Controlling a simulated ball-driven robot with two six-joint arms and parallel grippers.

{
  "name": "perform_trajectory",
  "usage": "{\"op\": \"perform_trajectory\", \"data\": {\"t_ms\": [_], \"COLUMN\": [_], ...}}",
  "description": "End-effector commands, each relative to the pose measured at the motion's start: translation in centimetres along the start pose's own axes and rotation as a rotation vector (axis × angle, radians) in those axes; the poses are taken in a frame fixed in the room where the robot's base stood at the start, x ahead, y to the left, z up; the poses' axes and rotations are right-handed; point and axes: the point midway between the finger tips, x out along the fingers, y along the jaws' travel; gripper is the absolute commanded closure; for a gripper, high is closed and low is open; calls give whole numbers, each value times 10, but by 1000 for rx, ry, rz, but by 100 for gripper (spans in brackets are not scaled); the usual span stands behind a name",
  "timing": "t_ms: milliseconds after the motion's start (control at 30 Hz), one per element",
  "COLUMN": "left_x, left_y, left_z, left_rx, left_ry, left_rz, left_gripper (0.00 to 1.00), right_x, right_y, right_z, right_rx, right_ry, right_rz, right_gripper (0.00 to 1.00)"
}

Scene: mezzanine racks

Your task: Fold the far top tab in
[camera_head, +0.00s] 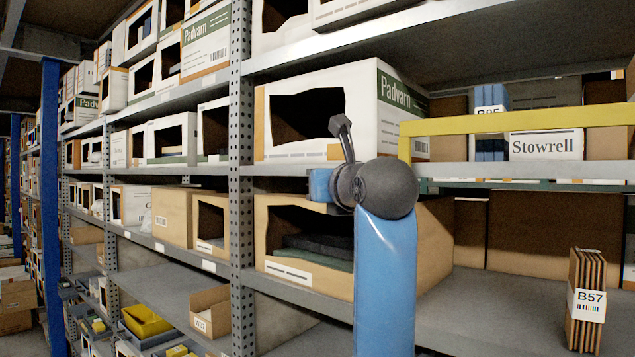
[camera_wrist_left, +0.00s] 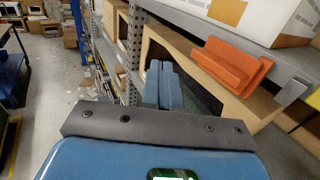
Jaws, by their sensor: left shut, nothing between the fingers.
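My left gripper (camera_wrist_left: 163,88) shows in the left wrist view, its two blue-grey fingers together and empty. Beyond the fingers is an open-fronted brown cardboard box (camera_wrist_left: 160,38) on a rack shelf; I cannot tell whether they touch it. In the head view a brown open-fronted box (camera_head: 325,285) with dark contents sits on the middle shelf, partly hidden by my blue arm. Above it stands a white Padvarn box (camera_head: 364,90) with a torn-looking front opening. I cannot pick out a far top tab on any box. My right gripper is not in view.
A perforated grey post (camera_head: 241,150) stands left of these boxes. A yellow bar (camera_head: 520,119) crosses at right. A bundle of flat cardboard labelled B57 (camera_head: 586,300) stands on the lower right shelf. An orange angled piece (camera_wrist_left: 232,66) is near the shelf edge in the wrist view.

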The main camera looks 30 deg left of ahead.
Motion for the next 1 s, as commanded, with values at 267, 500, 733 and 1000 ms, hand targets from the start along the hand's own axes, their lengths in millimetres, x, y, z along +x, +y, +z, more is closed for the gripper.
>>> {"op": "perform_trajectory", "data": {"t_ms": [267, 500, 733, 1000], "left_x": [-19, -42, -59, -65], "left_y": [20, 48, 69, 76], "left_z": [-3, -3, -2, 0], "left_rx": [-3, -5, -2, -1], "left_ry": [0, -2, 0, 1], "left_rz": [-3, -2, -1, -2], "left_gripper": [100, 100, 100, 100], "right_x": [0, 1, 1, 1], "right_y": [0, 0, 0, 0], "right_z": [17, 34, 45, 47], "right_rx": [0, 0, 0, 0], "right_ry": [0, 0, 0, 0], "right_rz": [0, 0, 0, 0], "right_gripper": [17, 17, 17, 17]}}
